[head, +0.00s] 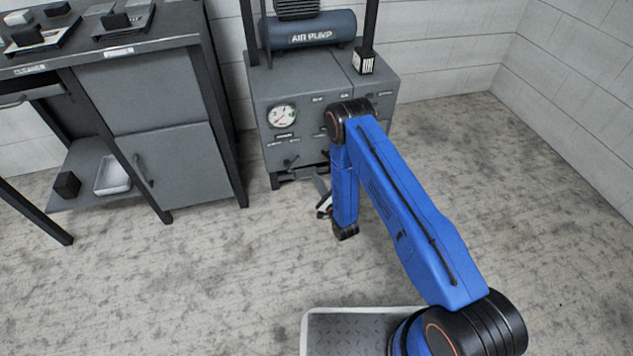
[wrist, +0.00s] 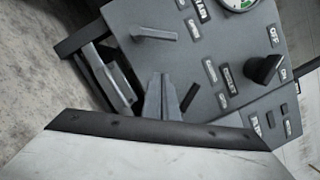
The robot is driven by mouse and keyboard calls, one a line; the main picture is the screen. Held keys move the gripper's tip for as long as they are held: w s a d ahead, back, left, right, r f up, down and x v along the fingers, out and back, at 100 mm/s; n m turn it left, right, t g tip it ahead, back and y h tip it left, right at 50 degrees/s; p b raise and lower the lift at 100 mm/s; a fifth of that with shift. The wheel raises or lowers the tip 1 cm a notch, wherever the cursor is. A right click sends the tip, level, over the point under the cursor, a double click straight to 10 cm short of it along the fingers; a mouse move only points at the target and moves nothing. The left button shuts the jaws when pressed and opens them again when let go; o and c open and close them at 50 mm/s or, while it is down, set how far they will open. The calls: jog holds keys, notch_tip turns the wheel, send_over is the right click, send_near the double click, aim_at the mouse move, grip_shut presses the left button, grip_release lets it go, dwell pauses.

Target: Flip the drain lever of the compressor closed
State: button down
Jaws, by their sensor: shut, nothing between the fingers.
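The grey compressor (head: 345,85) stands against the back wall. In the wrist view its front panel (wrist: 225,45) appears tilted. A light grey lever (wrist: 153,34) lies beside the DRAIN label and sticks out toward the left of that picture. I cannot tell which end of its travel it is at. My gripper (head: 319,186) is low in front of the compressor, below the panel's gauge. In the wrist view my gripper (wrist: 163,82) is shut and empty, its tips near the panel's lower part and apart from the drain lever.
A second, darker lever (wrist: 190,97) sits near the OUTLET label, close to the fingertips. A black knob (wrist: 264,69) sits between OFF and ON labels. A round gauge (head: 282,116) is above. A grey workbench (head: 160,115) stands left. The floor right is clear.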

aim_at(293, 163)
jog(key=w+a+r, duration=0.3)
jog(key=w+a, duration=0.2)
jog(key=a, duration=0.1)
jog(key=shift+r, duration=0.15)
jog(key=shift+a, duration=0.1)
dwell(0.4)
